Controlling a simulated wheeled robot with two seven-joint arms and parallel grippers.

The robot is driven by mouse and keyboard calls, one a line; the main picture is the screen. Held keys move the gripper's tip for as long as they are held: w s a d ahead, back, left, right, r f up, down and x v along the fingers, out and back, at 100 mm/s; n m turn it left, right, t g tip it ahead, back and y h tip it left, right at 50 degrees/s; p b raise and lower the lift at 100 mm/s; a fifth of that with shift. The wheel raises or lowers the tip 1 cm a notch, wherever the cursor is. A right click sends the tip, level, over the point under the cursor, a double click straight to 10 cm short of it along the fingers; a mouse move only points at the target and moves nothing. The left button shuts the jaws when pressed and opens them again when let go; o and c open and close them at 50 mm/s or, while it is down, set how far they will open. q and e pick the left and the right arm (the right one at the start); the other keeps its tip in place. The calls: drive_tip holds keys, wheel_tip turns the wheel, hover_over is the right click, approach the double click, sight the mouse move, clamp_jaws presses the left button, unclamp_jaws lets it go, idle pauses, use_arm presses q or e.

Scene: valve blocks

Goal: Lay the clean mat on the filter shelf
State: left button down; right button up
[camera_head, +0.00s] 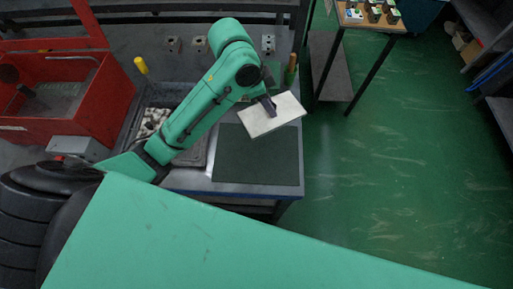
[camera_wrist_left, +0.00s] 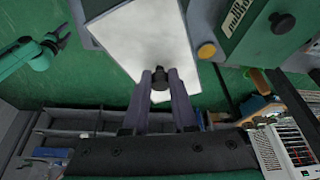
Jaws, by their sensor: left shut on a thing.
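A flat white rectangular mat (camera_head: 257,121) is held up in the air, tilted, over the right part of the workbench. I cannot tell which surface is the filter shelf.
A dark green pad (camera_head: 255,160) lies on the grey workbench (camera_head: 195,180) below the mat. A small table (camera_head: 390,25) stands at the back. Green floor is clear at the right.

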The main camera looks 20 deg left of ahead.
use_arm(q)
drive_tip(key=a+r+m, duration=0.1)
drive_tip(key=m, duration=0.1)
drive_tip(key=s+a+r+m+g, duration=0.1)
drive_tip(key=r+m, duration=0.1)
drive_tip(key=a+r+m+g, duration=0.1)
drive_tip(key=r+m, duration=0.1)
drive_tip(key=shift+s+a+r+h, duration=0.2)
drive_tip(key=shift+s+a+h, duration=0.1)
drive_tip(key=shift+s, duration=0.1)
wheel_tip(320, 180, down, 20)
drive_tip(key=shift+s+d+r+p, duration=0.15)
drive_tip(key=shift+r+p, duration=0.1)
drive_tip(key=shift+p, duration=0.5)
drive_tip(key=shift+f, duration=0.3)
drive_tip(key=c, duration=0.7)
unclamp_jaws()
drive_tip(key=shift+r, duration=0.15)
